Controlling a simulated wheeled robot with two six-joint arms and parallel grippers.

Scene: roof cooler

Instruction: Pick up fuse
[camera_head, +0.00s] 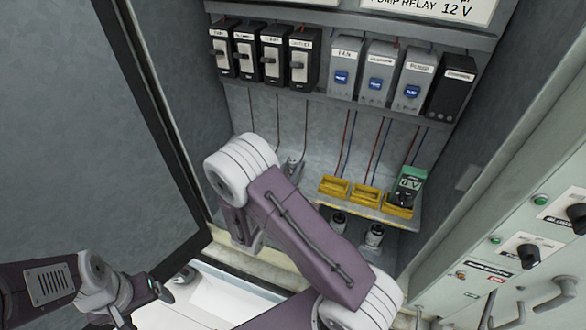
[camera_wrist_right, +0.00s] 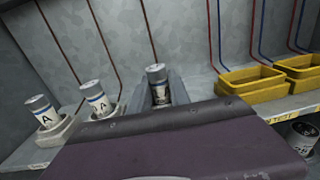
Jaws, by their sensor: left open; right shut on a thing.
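My right gripper (camera_wrist_right: 158,91) is shut on a fuse (camera_wrist_right: 157,74), a small upright cylinder with a silver cap and a pale label, in the right wrist view. The fingers and my purple arm link hide its lower end, so I cannot tell whether it is clear of its seat. Two more white fuses with a blue band and a letter A, the left one (camera_wrist_right: 42,112) and the nearer one (camera_wrist_right: 97,103), stand in holders to its left. In the head view my arm hides most of this spot. My left gripper (camera_head: 163,291) is open and empty at the lower left.
Yellow trays (camera_head: 334,187) line the shelf to the right, with a green meter (camera_head: 409,182) at the end. Two cylinders (camera_head: 374,236) stand below the shelf. Black breakers (camera_head: 273,55) and grey relays (camera_head: 380,75) hang above. The open cabinet door (camera_head: 85,130) is at left.

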